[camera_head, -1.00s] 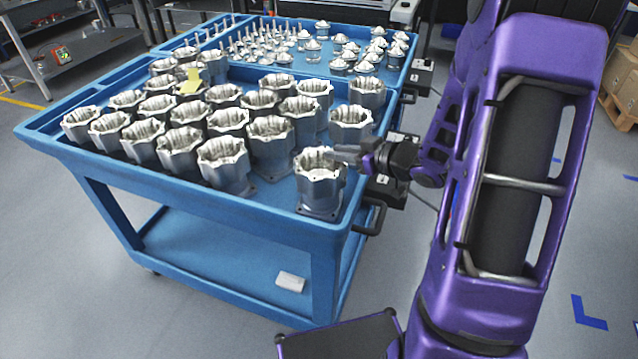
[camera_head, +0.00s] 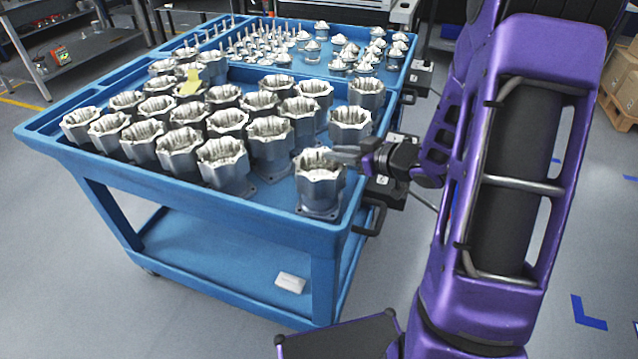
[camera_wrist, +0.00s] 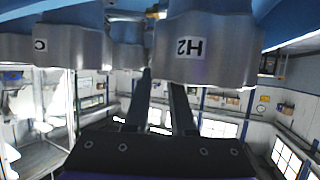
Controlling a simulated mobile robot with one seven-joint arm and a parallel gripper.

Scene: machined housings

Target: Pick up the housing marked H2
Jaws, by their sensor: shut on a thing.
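The housing marked H2 (camera_wrist: 207,78) is a grey metal cup with a scalloped wall; its label reads upside down in the wrist view. In the head view I take it to be the housing at the cart's front right corner (camera_head: 319,190), upright with its base flange on the tray. My gripper (camera_head: 345,153) reaches in from the right at its rim. In the wrist view my two dark fingers (camera_wrist: 160,83) reach up to its wall and are shut on it. The fingertips' contact is partly hidden by the housing.
Several similar housings (camera_head: 226,164) stand in rows close by on the blue cart (camera_head: 262,203). One beside H2 bears a C label (camera_wrist: 40,45). Smaller metal parts (camera_head: 340,65) fill the rear tray.

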